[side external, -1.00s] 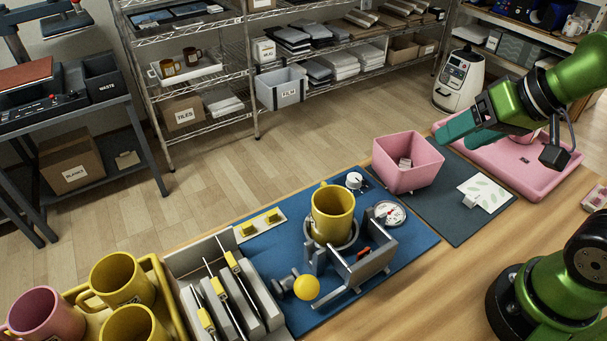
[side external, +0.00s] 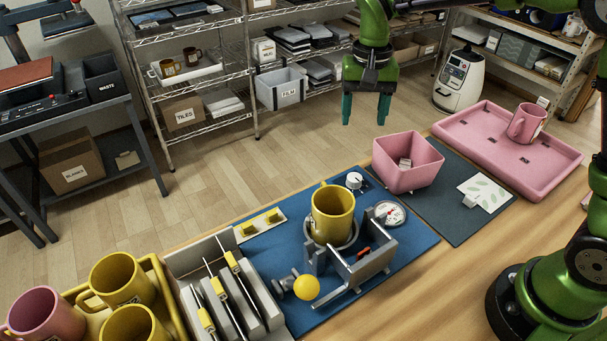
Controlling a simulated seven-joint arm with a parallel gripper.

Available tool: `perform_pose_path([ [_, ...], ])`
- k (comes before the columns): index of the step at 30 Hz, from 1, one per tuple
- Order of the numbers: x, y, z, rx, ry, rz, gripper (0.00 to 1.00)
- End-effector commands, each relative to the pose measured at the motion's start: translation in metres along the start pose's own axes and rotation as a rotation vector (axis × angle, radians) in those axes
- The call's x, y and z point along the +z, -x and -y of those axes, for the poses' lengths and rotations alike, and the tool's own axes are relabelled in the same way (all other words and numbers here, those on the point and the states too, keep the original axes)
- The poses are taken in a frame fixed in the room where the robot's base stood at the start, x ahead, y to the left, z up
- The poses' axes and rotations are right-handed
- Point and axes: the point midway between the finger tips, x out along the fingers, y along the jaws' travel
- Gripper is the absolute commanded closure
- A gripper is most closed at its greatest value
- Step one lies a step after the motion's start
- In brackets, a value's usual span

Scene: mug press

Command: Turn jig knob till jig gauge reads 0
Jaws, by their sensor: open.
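The jig (side external: 366,268) is a grey metal frame on a blue mat, with a yellow mug (side external: 333,213) standing upright in its ring. The jig gauge (side external: 390,213) is a round white dial beside the frame; its reading is too small to make out. A yellow ball handle (side external: 306,287) is at the jig's front. My gripper (side external: 366,112) is open and empty, pointing down, high above and apart from the knob.
A pink bin (side external: 407,162) with small items stands right of the knob. A pink tray (side external: 474,158) holds a pink mug (side external: 526,123). A yellow tray (side external: 172,288) of mugs and a slotted rack (side external: 228,296) are at left. A patterned card (side external: 487,193) lies on the dark mat.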

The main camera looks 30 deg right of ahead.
Motion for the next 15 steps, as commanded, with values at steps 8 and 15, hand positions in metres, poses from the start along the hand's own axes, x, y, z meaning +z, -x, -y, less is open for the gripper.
perform_pose_path([
  [8, 0.001, -0.047, -0.001, 0.002, 0.0, 0.005, 0.37],
  [15, 0.001, -0.1, -0.001, 0.001, 0.0, 0.005, 0.37],
])
